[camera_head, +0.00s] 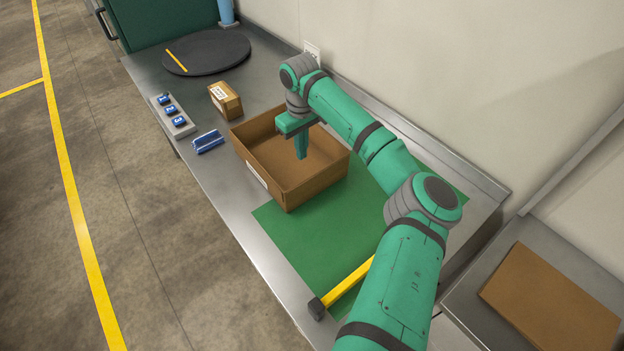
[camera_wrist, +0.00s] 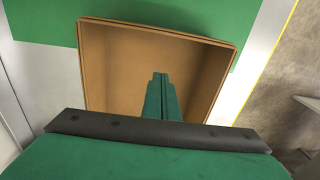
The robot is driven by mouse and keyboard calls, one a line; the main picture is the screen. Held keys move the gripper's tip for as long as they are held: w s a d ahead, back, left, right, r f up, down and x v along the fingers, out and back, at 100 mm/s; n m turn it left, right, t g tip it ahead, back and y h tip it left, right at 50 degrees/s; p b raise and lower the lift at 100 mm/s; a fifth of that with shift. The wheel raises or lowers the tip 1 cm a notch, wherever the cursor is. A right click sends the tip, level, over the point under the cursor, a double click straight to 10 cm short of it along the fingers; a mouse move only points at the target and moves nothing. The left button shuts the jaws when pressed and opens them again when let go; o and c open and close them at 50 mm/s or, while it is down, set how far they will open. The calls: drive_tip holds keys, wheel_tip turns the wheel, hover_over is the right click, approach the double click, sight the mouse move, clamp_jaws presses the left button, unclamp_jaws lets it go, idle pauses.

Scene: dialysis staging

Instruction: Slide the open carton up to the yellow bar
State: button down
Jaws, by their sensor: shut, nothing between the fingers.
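The open carton (camera_head: 318,184) is a brown, open-topped box, standing partly on the green mat (camera_head: 290,238). It also fills the middle of the wrist view (camera_wrist: 100,70) and looks empty apart from my fingers. My gripper (camera_head: 301,156) is shut and empty, pointing down inside the carton's opening; its fingertips show in the wrist view (camera_wrist: 160,76). I cannot tell whether they touch a wall or the floor of the carton. The yellow bar (camera_head: 346,284) lies across the near end of the mat, with a dark end block. A clear gap of mat separates it from the carton, and my arm hides its right part.
Behind the carton are a small closed box (camera_head: 227,101), a blue item (camera_head: 208,142), a panel with blue numbered buttons (camera_head: 179,126) and a dark round turntable (camera_head: 220,50). A wall runs along the bench's right side. A flat cardboard piece (camera_head: 550,300) lies at lower right.

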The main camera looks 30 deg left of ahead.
sight(315, 181)
drive_tip(key=f, duration=0.3)
drive_tip(key=d+f, duration=0.1)
drive_tip(key=f, duration=0.5)
drive_tip(key=shift+w+d+f, duration=0.15)
drive_tip(key=shift+d+f, duration=0.05)
drive_tip(key=shift+f, duration=0.2)
drive_tip(key=shift+s+d+f, duration=0.1)
drive_tip(key=shift+s+d, duration=0.1)
drive_tip(key=shift+d, duration=0.3)
drive_tip(key=shift+s+d+f, duration=0.1)
drive_tip(key=shift+s+d, duration=0.05)
drive_tip(key=shift+d, duration=0.3)
drive_tip(key=shift+s+d, duration=0.45)
drive_tip(key=shift+d, duration=0.4)
